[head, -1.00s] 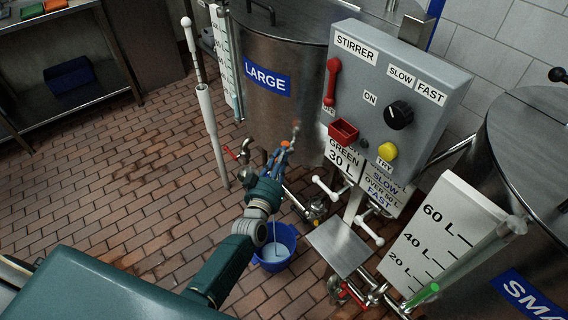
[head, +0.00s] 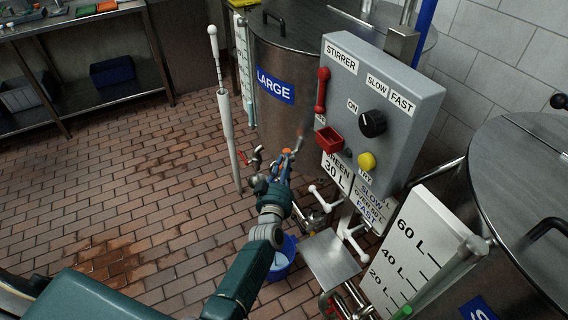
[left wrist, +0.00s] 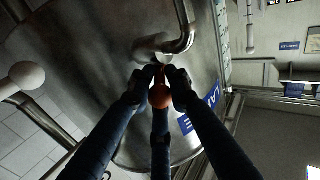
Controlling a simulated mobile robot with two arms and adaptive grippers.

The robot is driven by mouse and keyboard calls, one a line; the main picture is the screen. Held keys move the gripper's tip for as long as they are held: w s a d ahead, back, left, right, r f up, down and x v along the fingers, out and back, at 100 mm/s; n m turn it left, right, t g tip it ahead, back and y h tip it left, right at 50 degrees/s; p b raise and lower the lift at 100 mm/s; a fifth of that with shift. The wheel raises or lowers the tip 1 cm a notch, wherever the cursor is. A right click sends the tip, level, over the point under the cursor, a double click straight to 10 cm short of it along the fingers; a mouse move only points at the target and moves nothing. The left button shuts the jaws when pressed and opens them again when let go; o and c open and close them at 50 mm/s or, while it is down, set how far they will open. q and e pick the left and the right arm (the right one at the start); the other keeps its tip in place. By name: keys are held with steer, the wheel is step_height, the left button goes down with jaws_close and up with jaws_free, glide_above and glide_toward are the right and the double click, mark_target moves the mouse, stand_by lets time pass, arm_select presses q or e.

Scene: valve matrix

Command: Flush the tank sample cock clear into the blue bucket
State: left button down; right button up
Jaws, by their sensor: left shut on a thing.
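The tank sample cock shows in the left wrist view as a bent metal spout (left wrist: 184,35) on the steel tank, with an orange-red knob (left wrist: 160,97) below it. My left gripper (left wrist: 160,80) is shut on this knob, its fingers on both sides. In the head view my left gripper (head: 284,168) is at the low front of the tank labelled LARGE (head: 290,112). The blue bucket (head: 289,249) stands on the floor below, partly hidden by my left arm. A pale patch shows inside it; I cannot tell whether liquid is running. My right gripper is out of view.
The grey stirrer panel (head: 390,75) stands right of the gripper. White-handled valves (head: 325,198) and a metal plate (head: 330,258) lie low to the right. A white pole (head: 228,140) stands to the left. The brick floor (head: 150,190) further left is open.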

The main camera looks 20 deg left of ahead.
arm_select(q)
steer(key=c, duration=1.8)
jaws_free()
steer(key=shift+s+d, duration=0.25)
steer(key=shift+s, duration=0.95)
steer(key=shift+s+d, duration=0.2)
steer(key=shift+s, duration=1.05)
steer(key=shift+s+d, duration=0.25)
steer(key=shift+s, duration=0.95)
